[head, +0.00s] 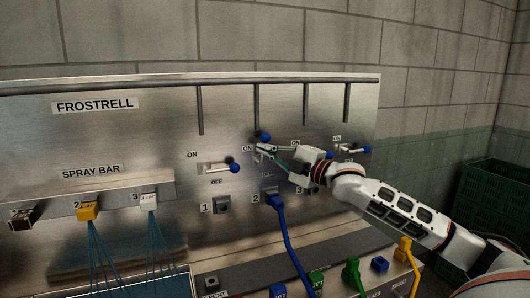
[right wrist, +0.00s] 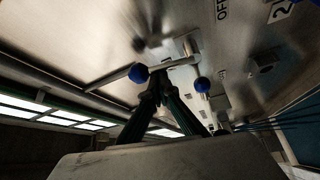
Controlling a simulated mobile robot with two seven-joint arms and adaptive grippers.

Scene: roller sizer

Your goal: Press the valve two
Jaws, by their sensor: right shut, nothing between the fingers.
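Valve two's lever is at the middle of the steel panel. Its blue knob (head: 263,137) stands just above my right gripper (head: 264,149), near an "ON" label. My right gripper is shut and empty, its tips at the lever. In the right wrist view, the lever bar (right wrist: 178,64) ends in a blue knob (right wrist: 138,72) just beyond the gripper tips (right wrist: 158,84). I cannot tell whether they touch. My gripper and wrist hide part of the valve. My left gripper is not in view.
Valve one's lever (head: 213,168) points right at the left. A right-hand valve lever (head: 352,149) is close to my wrist. Below are a blue plug with cable (head: 275,203), a green plug (head: 351,269) and a yellow plug (head: 405,245). A green crate (head: 495,185) stands at the right.

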